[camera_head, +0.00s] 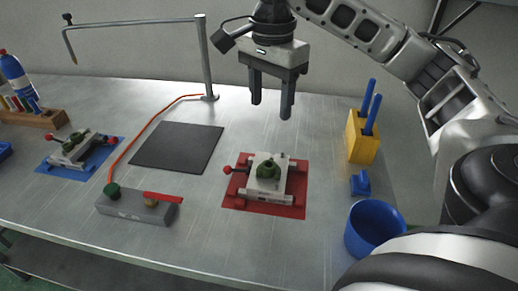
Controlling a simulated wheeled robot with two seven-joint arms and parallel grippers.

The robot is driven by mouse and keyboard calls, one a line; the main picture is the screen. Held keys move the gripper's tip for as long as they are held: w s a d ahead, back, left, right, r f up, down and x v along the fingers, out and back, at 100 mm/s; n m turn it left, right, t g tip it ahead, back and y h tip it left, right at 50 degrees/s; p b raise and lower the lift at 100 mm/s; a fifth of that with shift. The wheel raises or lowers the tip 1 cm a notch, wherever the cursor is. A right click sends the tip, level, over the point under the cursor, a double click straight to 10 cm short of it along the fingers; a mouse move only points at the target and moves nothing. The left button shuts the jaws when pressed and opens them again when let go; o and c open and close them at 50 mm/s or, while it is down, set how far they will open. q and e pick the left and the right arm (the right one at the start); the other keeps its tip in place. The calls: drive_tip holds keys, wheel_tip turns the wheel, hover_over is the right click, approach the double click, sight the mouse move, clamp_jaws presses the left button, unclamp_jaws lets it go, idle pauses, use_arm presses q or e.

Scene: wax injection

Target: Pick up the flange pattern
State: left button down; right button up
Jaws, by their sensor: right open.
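A round green piece (268,168) with a raised middle, which looks like the flange pattern, sits on a light metal block fixture (268,186) on a red mat. A similar small green piece (77,137) sits on another metal fixture (75,150) on a blue mat at the left. I cannot tell for certain which is the flange pattern. My right gripper (272,106) is open and empty, fingers pointing down, above the back of the table and behind the red-mat fixture. My left gripper is out of view.
A dark square mat (178,147) lies mid-table. A grey control box (138,206) with a red lever stands in front. A metal post (206,65) with a long arm rises behind. A yellow holder (363,138) and a blue bowl (374,231) are at the right.

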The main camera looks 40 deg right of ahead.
wheel_tip(320, 180, down, 4)
drive_tip(key=b, duration=0.4)
hover_over(268, 161)
drive_tip(key=s, duration=0.1)
drive_tip(key=f, duration=0.6)
drive_tip(key=shift+a+f, duration=0.2)
drive_tip(key=shift+a, duration=0.2)
wheel_tip(268, 161, down, 4)
drive_tip(key=shift+f+p, duration=0.25)
drive_tip(key=shift+p, duration=0.15)
drive_tip(key=shift+f, duration=0.2)
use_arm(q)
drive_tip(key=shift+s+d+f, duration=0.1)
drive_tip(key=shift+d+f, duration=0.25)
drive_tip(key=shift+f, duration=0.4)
use_arm(e)
drive_tip(key=c, duration=1)
